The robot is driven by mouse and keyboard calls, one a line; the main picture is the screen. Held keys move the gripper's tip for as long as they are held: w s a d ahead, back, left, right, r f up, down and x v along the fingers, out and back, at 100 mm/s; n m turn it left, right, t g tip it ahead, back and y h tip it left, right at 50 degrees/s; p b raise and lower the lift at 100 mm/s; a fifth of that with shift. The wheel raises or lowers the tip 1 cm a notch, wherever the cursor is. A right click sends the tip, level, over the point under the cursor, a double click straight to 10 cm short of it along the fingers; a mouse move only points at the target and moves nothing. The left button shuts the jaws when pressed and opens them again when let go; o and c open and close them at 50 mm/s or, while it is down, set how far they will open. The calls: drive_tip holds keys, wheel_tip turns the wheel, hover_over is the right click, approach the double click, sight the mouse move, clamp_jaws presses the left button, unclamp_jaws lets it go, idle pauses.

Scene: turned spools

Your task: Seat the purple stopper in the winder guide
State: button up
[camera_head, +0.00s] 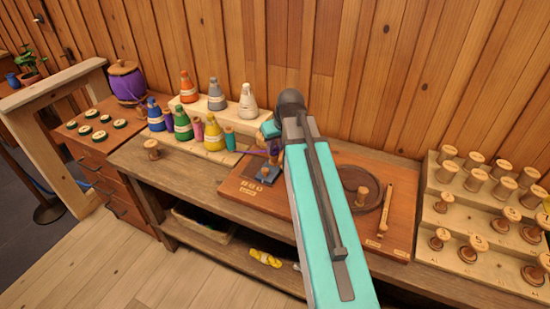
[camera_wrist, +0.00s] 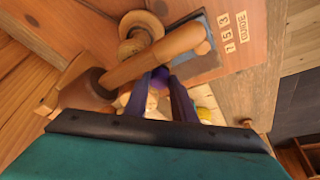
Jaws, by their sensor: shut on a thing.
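The winder guide (camera_wrist: 165,52) shows in the wrist view as a wooden post and thick wooden bar over a blue-grey base plate (camera_wrist: 205,60), beside a GUIDE label. In the head view its dark base (camera_head: 264,173) sits on the winder board, partly behind my arm. My gripper (camera_wrist: 157,88) is shut on the purple stopper (camera_wrist: 160,76), of which only a small purple patch shows between the dark fingers. The stopper is close to the wooden bar. The bar hides part of it, and I cannot tell whether they touch. The guide's hole is not visible.
The winder board (camera_head: 236,191) has a round dish with a peg right of my arm. Several bottles (camera_head: 213,137) stand on stepped shelves behind left. A wooden rack (camera_head: 455,205) of spools stands at right. A lone spool (camera_head: 152,149) stands on the bench at left.

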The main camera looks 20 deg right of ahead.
drive_tip(key=shift+f, duration=0.15)
drive_tip(key=o, duration=1.1)
drive_tip(key=shift+o, duration=0.2)
drive_tip(key=shift+d, duration=0.1)
drive_tip(key=shift+o, duration=0.7)
drive_tip(key=shift+r+p, duration=0.6)
drive_tip(key=shift+r, duration=0.15)
wheel_tip(320, 180, up, 2)
drive_tip(key=shift+s+r+p, duration=0.1)
drive_tip(key=shift+s+p, duration=0.05)
drive_tip(key=shift+p, duration=0.6)
wheel_tip(320, 180, up, 5)
drive_tip(key=p, duration=0.3)
drive_tip(key=shift+r+p, duration=0.15)
drive_tip(key=shift+p, duration=0.2)
